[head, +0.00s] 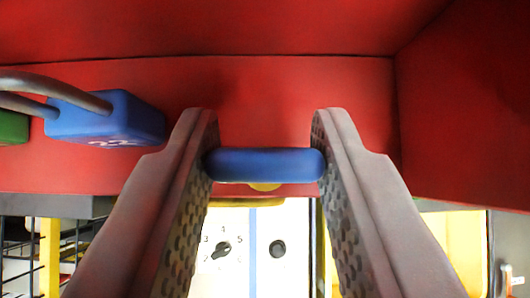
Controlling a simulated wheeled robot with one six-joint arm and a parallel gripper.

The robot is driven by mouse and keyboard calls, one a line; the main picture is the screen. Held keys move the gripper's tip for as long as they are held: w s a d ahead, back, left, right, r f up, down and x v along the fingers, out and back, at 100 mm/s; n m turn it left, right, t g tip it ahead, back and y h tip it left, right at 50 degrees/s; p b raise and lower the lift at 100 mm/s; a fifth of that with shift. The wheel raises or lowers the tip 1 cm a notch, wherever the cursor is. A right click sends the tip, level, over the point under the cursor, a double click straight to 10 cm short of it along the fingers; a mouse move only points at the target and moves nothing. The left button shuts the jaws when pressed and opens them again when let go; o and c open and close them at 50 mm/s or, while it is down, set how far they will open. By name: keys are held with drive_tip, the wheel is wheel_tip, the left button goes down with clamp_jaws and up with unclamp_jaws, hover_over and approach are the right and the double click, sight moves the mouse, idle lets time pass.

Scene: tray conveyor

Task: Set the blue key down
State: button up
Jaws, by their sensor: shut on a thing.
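The blue key (264,165) shows as a rounded blue bar in the head view, held crosswise between the fingertips of my gripper (264,162). My gripper is shut on it, with one textured finger pad at each end. A small yellow part (264,187) shows just below the blue bar; I cannot tell whether it belongs to the key. The key is in front of a red surface, and I cannot tell whether it touches it.
A blue padlock (105,118) with a grey shackle is at the left, beside a partly cut-off green thing (14,127). Red walls (465,110) enclose the top and right. Below is a white panel (228,268) with a numbered dial. A black wire rack (20,250) is at lower left.

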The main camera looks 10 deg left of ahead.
drive_tip(key=shift+f, duration=0.1)
drive_tip(key=o, duration=1.1)
drive_tip(key=shift+c, duration=0.2)
drive_tip(key=v, duration=1.2)
drive_tip(key=shift+s, duration=0.15)
